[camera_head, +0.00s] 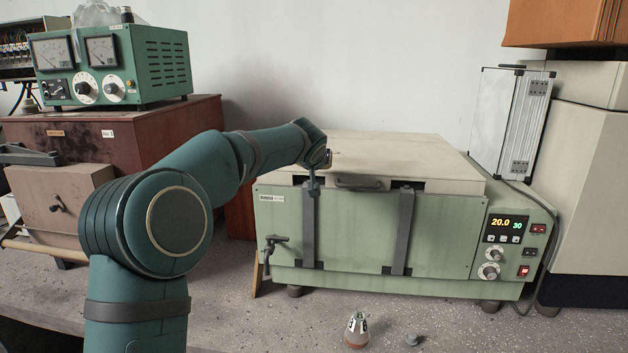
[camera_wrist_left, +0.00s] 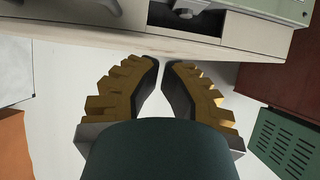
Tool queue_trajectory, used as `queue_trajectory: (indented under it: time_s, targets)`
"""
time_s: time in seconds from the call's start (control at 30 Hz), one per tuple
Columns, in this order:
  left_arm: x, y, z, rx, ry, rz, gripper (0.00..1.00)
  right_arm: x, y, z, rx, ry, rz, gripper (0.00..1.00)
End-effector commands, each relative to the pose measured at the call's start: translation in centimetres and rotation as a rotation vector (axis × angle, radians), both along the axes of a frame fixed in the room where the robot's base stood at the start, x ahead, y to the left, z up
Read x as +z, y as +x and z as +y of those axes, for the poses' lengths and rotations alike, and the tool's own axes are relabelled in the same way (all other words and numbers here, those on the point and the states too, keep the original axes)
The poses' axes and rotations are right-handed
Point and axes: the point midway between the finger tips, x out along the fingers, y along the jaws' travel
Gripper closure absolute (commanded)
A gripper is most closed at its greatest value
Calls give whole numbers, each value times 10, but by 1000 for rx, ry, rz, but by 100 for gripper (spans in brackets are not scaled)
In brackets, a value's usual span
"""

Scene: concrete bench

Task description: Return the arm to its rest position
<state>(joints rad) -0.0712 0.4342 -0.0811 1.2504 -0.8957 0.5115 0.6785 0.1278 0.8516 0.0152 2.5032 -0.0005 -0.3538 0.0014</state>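My left arm comes in from the left in the head view and reaches toward the lid of the pale green heating unit. My left gripper (camera_head: 325,158) is small and partly hidden there, near the left front edge of the lid (camera_head: 400,152). In the left wrist view my left gripper (camera_wrist_left: 161,64) shows two dark fingers with yellow-brown ridged backs. Their tips are a little apart, with pale wall between them and nothing held. Whether the gripper touches the unit is unclear. My right gripper is not in view.
The green heating unit (camera_head: 370,235) has strap latches and a lit display. A small conical flask (camera_head: 357,330) and a grey stopper (camera_head: 412,340) stand in front on the bench. A green meter box (camera_head: 150,65) sits on a brown cabinet at left. A silver case (camera_head: 510,125) stands behind right.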

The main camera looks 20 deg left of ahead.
Motion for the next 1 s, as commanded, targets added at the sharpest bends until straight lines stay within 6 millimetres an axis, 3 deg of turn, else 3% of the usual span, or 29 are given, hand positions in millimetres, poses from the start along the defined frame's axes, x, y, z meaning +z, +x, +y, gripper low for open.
queue_trajectory:
  time_s: [0.33, 0.63, 0.73, 0.87, 1.0]
  targets:
    - [-17, -47, -14, -3, -1, -3, 100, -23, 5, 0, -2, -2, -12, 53]
    - [-20, -57, -17, -2, 0, -2, 100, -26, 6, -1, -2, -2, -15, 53]
    - [-32, -55, -22, -18, -6, 16, 100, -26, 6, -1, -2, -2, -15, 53]
    - [-83, -53, -43, -82, -31, 92, 100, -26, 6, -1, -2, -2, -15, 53]
    - [-169, -62, -81, -186, -89, 214, 100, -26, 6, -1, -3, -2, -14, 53]
